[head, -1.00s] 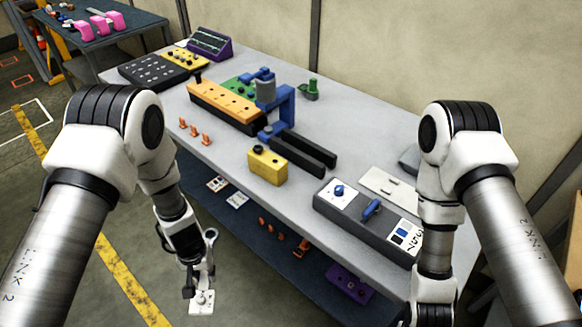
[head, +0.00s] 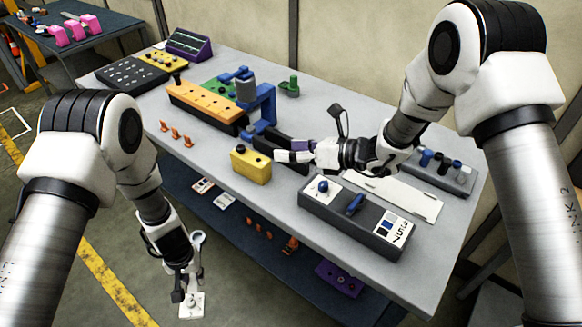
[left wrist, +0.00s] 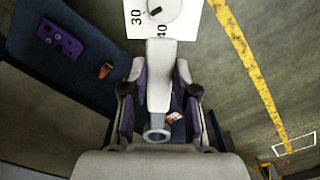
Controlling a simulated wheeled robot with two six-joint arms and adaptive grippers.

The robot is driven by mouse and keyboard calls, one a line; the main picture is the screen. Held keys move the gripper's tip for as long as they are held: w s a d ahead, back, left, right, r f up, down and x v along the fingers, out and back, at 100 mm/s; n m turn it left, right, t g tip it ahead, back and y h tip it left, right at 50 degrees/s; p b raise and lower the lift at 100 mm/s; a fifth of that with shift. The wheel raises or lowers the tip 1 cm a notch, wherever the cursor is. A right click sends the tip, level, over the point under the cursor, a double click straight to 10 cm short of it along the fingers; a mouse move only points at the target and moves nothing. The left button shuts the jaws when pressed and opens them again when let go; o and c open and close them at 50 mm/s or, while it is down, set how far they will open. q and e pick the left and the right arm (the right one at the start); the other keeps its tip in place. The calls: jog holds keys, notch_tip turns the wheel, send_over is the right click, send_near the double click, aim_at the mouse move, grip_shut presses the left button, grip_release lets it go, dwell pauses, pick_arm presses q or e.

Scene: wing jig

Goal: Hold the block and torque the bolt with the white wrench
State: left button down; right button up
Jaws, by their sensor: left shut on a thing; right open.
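The yellow block (head: 250,167) sits on the grey table, with a small dark bolt-like knob (head: 240,149) on top. My right gripper (head: 294,150) is open and empty above the table, just right of the block and apart from it. My left gripper (head: 184,270) is shut on the white wrench and holds it off the table's front left side. The wrench's ring end (head: 198,238) shows above the fingers. In the left wrist view the wrench (left wrist: 158,85) lies between the fingers (left wrist: 158,100), its other end at a white plate marked 30 and 40 (left wrist: 165,18).
An orange-topped fixture (head: 205,100) and blue clamp (head: 262,103) stand behind the block. A grey box with blue knobs (head: 340,222) lies front right, near a white tray (head: 395,195). Small orange pieces (head: 175,133) stand at the left edge. A lower shelf (head: 225,235) juts below.

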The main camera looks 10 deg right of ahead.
jog(key=w+t, duration=0.3)
jog(key=w, duration=0.1)
jog(key=n+g+h, duration=0.1)
jog(key=n+h, duration=0.1)
jog(key=h, duration=0.1)
send_near(261, 164)
jog(key=w, duration=0.1)
jog(key=x, duration=0.7)
jog(key=f+x, duration=0.1)
jog(key=x, duration=0.3)
jog(key=shift+a, duration=0.1)
grip_shut()
